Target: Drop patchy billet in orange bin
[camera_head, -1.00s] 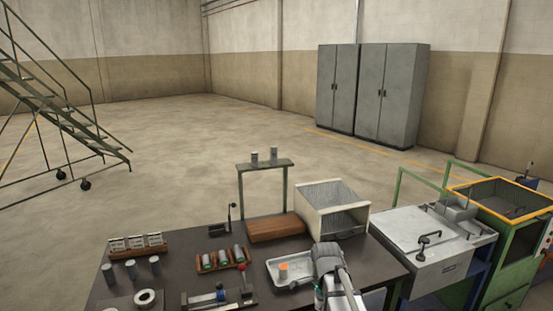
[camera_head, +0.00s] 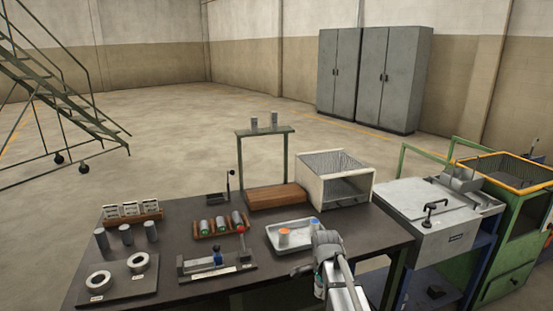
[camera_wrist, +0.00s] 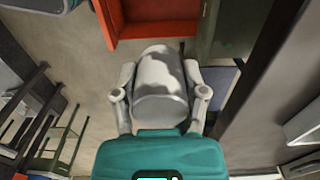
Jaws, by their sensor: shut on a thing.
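My gripper (camera_wrist: 160,76) is shut on a grey billet (camera_wrist: 160,92) with uneven light and dark patches, one finger on each side of it. In the wrist view an orange bin (camera_wrist: 152,32) lies at the top, beyond the billet's far end. The billet appears outside the bin; the height between them is hard to judge. The orange bin is not seen in the head view.
The dark table (camera_head: 180,222) holds a white tray (camera_head: 272,243) with orange- and blue-topped pieces, a wire-sided box (camera_head: 320,190), a wooden block (camera_head: 276,197) and several grey cylinders. A grey-topped unit (camera_head: 415,205) and green-framed machine (camera_head: 515,215) stand right. The floor behind is open.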

